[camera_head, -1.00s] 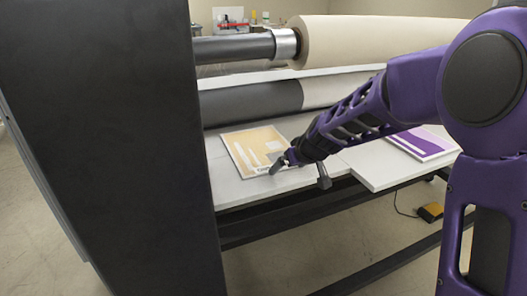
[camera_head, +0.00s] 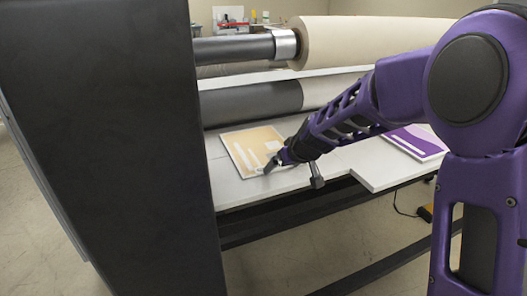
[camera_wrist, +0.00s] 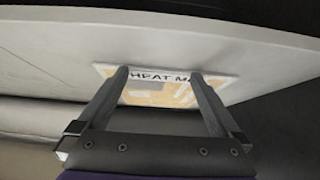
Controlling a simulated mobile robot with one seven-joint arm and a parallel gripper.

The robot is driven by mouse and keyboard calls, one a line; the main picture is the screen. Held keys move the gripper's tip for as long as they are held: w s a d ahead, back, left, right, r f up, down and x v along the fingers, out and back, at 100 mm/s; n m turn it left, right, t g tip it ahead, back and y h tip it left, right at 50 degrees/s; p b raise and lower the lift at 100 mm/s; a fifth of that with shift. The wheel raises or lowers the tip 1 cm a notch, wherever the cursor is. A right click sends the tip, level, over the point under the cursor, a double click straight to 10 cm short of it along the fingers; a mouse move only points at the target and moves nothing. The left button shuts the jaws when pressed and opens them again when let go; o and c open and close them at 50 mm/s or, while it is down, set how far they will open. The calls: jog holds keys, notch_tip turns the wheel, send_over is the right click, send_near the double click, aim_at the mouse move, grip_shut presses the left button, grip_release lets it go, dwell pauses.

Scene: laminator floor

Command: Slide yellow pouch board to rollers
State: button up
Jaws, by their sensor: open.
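The yellow pouch board (camera_head: 250,148) lies flat on the white feed table (camera_head: 228,190), just in front of the dark lower roller (camera_head: 252,103). My gripper (camera_head: 273,164) is at the board's near right corner in the head view. In the wrist view the board (camera_wrist: 158,97) shows between and beyond the two fingers of my gripper (camera_wrist: 160,75), with part of its dark lettering readable. The fingers are apart with nothing held between them. Whether they touch the board cannot be told.
A purple and white board (camera_head: 418,142) lies on the table to the right, partly behind my arm. A large dark side panel (camera_head: 110,150) of the machine stands at left. A wide beige roll (camera_head: 370,42) hangs above the rollers. A yellow item (camera_head: 427,212) is on the floor.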

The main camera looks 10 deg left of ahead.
aim_at(265, 156)
jog(key=shift+w+a+f+p, duration=0.1)
jog(key=shift+w+a+p, duration=0.45)
jog(key=shift+w, duration=0.2)
jog(key=shift+s+d+b, duration=0.1)
jog(key=shift+s+b, duration=0.05)
jog(key=shift+b, duration=0.3)
dwell(0.3)
jog(key=shift+s+a, duration=0.35)
jog(key=shift+a, duration=0.15)
jog(key=shift+w+a+p, duration=0.75)
jog(key=shift+w+a, duration=0.25)
jog(key=shift+w, duration=0.35)
jog(key=shift+w+a+p, duration=0.7)
jog(key=shift+w+a, duration=0.3)
jog(key=shift+w, duration=0.3)
dwell(1.3)
jog(key=shift+s+d+b, duration=0.35)
jog(key=shift+s+b, duration=0.1)
dwell(0.5)
jog(key=shift+s+d+r+p, duration=0.25)
jog(key=shift+r+p, duration=0.1)
jog(key=shift+r, duration=0.65)
jog(key=shift+s+d+r+p, duration=0.15)
jog(key=shift+s+r+p, duration=0.2)
jog(key=shift+r, duration=0.7)
jog(key=shift+s+d+r+p, duration=0.2)
jog(key=shift+r+p, duration=0.2)
jog(key=shift+r, duration=0.6)
